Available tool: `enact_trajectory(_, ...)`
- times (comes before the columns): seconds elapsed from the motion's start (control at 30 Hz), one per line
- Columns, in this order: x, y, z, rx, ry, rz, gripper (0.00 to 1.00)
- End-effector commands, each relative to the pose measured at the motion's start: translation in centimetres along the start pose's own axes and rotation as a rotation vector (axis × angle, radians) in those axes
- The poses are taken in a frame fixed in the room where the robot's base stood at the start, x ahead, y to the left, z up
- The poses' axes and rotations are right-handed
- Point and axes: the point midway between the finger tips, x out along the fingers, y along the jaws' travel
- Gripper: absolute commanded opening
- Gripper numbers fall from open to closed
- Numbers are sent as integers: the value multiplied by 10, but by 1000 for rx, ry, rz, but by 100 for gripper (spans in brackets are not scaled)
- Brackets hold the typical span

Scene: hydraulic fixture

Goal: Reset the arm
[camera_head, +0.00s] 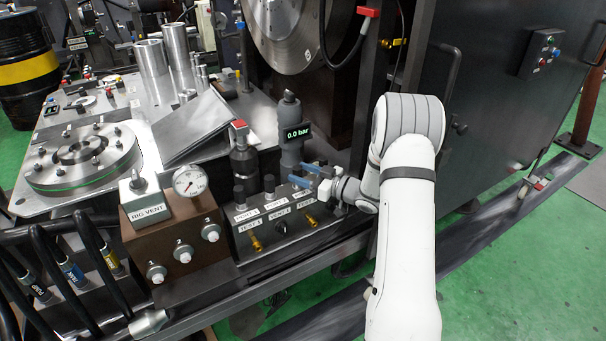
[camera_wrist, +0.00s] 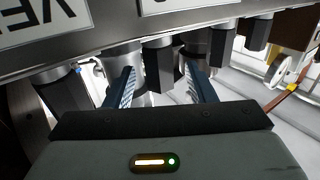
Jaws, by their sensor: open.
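My white arm (camera_head: 405,190) reaches up from the lower right in the head view. My gripper (camera_head: 300,174) is open, with its two blue fingers at the right end of the dark valve block (camera_head: 275,246), close below the grey cylinder with the "0.0 bar" display (camera_head: 297,133). In the wrist view my gripper (camera_wrist: 160,73) has its fingers apart, with a black faceted knob (camera_wrist: 158,62) showing between them. I cannot tell whether either finger touches it. Nothing is visibly held.
Left of the block stand the brown "RIG VENT" box (camera_head: 178,232) with a round gauge (camera_head: 189,181), and black hoses (camera_head: 100,270). A large dark cabinet (camera_head: 500,110) stands behind my arm. Green floor (camera_head: 510,285) is open at the lower right.

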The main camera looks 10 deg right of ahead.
Motion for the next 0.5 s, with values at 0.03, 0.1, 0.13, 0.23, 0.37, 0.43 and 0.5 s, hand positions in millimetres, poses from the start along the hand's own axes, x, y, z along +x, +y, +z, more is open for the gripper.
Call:
enact_trajectory(0.03, -3, 0, 0, 0, 0, 1, 50)
enact_trajectory(0.1, -10, 1, -1, 0, 0, 2, 50)
enact_trajectory(0.13, -14, 1, -1, 0, 0, 2, 50)
enact_trajectory(0.23, -31, 1, -2, 2, -1, 4, 50)
enact_trajectory(0.37, -54, 1, -2, 2, 0, 4, 50)
enact_trajectory(0.43, -63, 1, -1, 1, -1, 3, 50)
enact_trajectory(0.5, -71, 1, -1, 1, 0, 3, 50)
